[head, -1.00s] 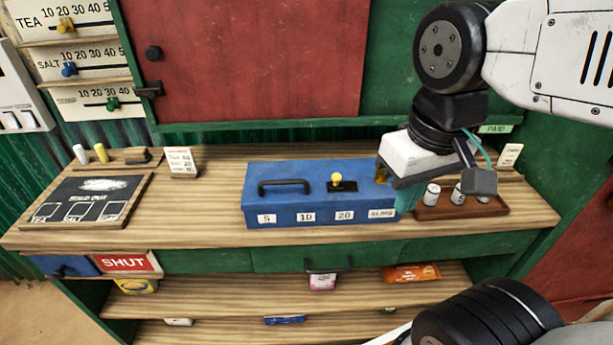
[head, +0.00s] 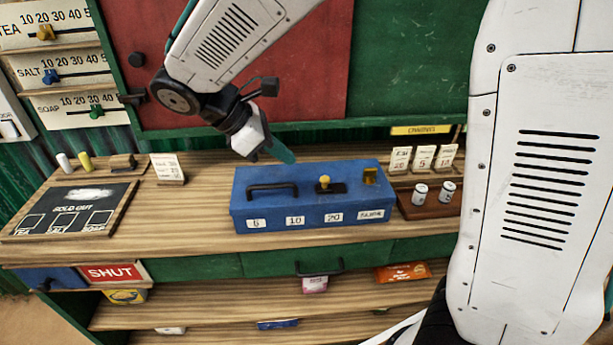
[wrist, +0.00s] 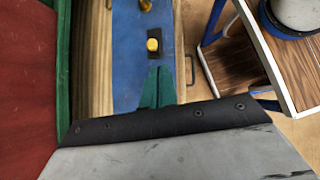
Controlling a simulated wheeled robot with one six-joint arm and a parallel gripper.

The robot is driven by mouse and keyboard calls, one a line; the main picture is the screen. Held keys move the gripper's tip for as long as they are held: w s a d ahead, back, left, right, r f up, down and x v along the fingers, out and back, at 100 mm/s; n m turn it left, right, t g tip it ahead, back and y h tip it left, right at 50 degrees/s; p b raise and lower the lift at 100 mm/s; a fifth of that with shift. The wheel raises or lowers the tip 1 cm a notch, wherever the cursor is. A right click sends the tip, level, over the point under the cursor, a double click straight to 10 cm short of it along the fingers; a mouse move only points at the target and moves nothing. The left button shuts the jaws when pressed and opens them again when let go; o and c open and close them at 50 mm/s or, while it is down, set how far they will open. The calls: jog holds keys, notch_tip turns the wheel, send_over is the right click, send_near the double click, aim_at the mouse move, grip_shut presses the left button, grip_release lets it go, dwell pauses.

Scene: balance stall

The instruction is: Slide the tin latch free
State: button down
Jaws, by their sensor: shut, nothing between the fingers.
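The blue tin (head: 300,205) lies on the counter with a black carry handle (head: 272,190) on its lid. A yellow knob (head: 324,180) stands in a dark slotted plate on the lid, and it also shows in the wrist view (wrist: 152,44). A brass latch piece (head: 370,176) is at the lid's right end, partly cut off at the top of the wrist view (wrist: 146,5). My gripper (head: 284,153) has teal fingers, shut and empty, above and behind the tin, left of the knob. In the wrist view the fingertips (wrist: 157,76) appear just short of the knob, not touching it.
A wooden tray (head: 425,210) with white canisters (head: 420,193) stands right of the tin. A chalkboard (head: 70,208) and a small card (head: 167,168) are at the left. The red hatch (head: 250,80) rises behind. Bare counter (head: 205,190) lies left of the tin.

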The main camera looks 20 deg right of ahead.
jog(key=shift+w+a+f+n+h, duration=0.15)
jog(key=shift+w+a+f+n, duration=0.15)
jog(key=shift+w+a, duration=0.15)
jog(key=shift+w+a+f+n+h, duration=0.2)
jog(key=shift+w+a+n, duration=0.1)
jog(key=shift+a, duration=0.1)
send_near(322, 186)
jog(key=x, duration=0.5)
jog(key=shift+s, duration=0.1)
jog(key=shift+d, duration=0.1)
